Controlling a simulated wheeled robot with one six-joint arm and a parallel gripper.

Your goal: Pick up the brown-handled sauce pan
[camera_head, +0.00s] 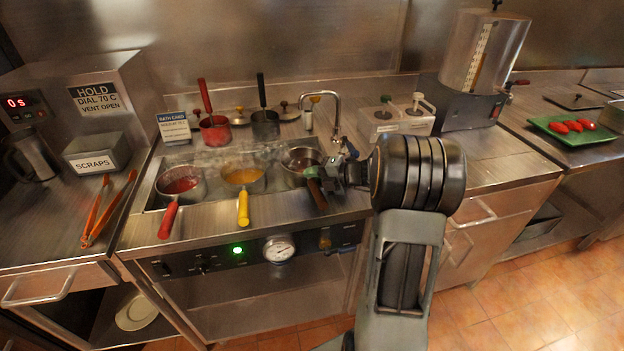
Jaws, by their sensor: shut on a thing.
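The brown-handled sauce pan (301,160) sits at the right end of the steaming water bath, with dark contents inside. Its brown handle (317,195) points toward the front edge of the counter. My gripper (328,178) is at the handle's upper end, beside the pan's rim, and is shut on it. The fingertips are small and partly hidden by the wrist. I cannot tell whether the pan is raised off the bath.
A red-handled pan (181,185) and a yellow-handled pan (243,178) sit in the bath to the left. Two more pans, red (214,130) and black-handled (265,124), stand behind. A faucet (336,115) rises behind the gripper. Orange tongs (106,210) lie left.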

